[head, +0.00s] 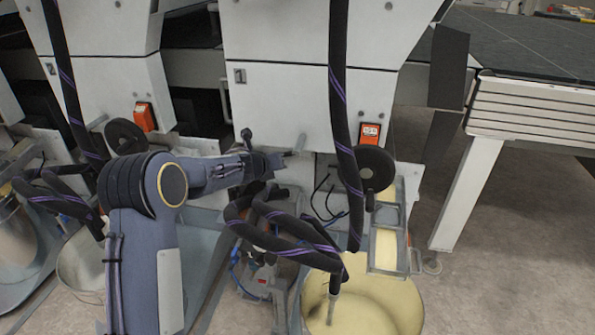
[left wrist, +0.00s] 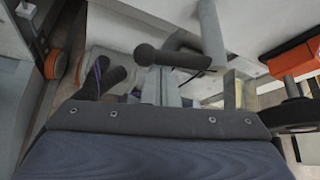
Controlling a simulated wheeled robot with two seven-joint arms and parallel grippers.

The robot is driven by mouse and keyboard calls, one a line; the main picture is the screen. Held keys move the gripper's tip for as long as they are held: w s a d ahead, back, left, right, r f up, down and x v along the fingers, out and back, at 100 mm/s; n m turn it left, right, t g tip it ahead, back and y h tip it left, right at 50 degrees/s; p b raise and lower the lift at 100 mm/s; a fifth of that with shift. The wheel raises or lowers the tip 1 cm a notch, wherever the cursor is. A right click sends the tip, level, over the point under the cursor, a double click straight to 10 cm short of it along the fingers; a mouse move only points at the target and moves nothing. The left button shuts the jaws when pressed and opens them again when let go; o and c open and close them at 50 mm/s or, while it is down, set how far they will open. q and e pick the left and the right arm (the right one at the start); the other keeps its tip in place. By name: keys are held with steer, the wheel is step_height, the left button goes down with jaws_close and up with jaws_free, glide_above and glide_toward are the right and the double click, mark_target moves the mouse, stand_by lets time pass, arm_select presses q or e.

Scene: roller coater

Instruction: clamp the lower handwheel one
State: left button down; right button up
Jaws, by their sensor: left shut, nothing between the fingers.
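A round black handwheel (head: 366,168) is on the front of the right white machine unit, below an orange switch box. It also shows at the right edge of the left wrist view (left wrist: 296,115). A second, similar black handwheel (head: 125,137) is on the unit to the left. I cannot tell from the pictures which is the lower handwheel one. My left gripper (head: 290,160) is shut and empty in front of the right unit, left of the right handwheel and apart from it. My right gripper is not in view.
A black ball-ended lever (left wrist: 170,57) is close ahead of my left gripper. Thick black hoses (head: 340,120) hang before the unit and loop below my gripper. A yellowish bucket (head: 365,295) stands below the right handwheel. A grey conveyor table (head: 530,120) stands right.

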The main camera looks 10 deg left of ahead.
arm_select(q)
steer(key=shift+r, duration=0.3)
stand_by(0.5)
step_height(320, 180, down, 4)
steer(key=b, duration=0.4)
steer(key=d+v, duration=0.2)
steer(key=v, duration=0.8)
steer(key=shift+s+a+r, duration=0.25)
steer(key=shift+s+r, duration=0.05)
steer(key=shift+s, duration=0.05)
